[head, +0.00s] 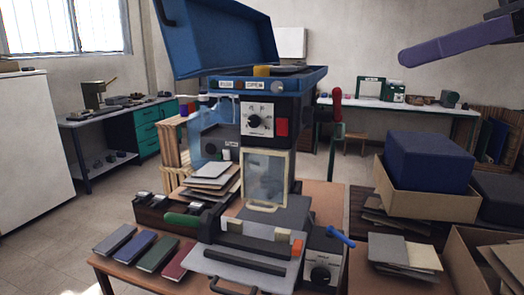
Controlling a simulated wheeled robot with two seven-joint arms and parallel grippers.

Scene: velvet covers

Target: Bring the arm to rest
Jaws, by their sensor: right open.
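My right gripper (462,40) is at the upper right edge of the head view, partly cut off by the frame. A long purple part and a dark part of it show. It is open, with nothing seen in it, up in the air and apart from everything on the tables. My left gripper is out of view. Several small covers lie in a row on the front left of the brown table: a grey one (114,240), a blue one (136,249), a green one (159,254) and a red one (184,261).
A tall blue and black machine (268,84) with a raised blue lid (222,38) stands mid-table. A red-knobbed lever (337,94) rises at its right. A dark blue block (429,160) sits in an open carton (424,203) at right. Workbenches line the back.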

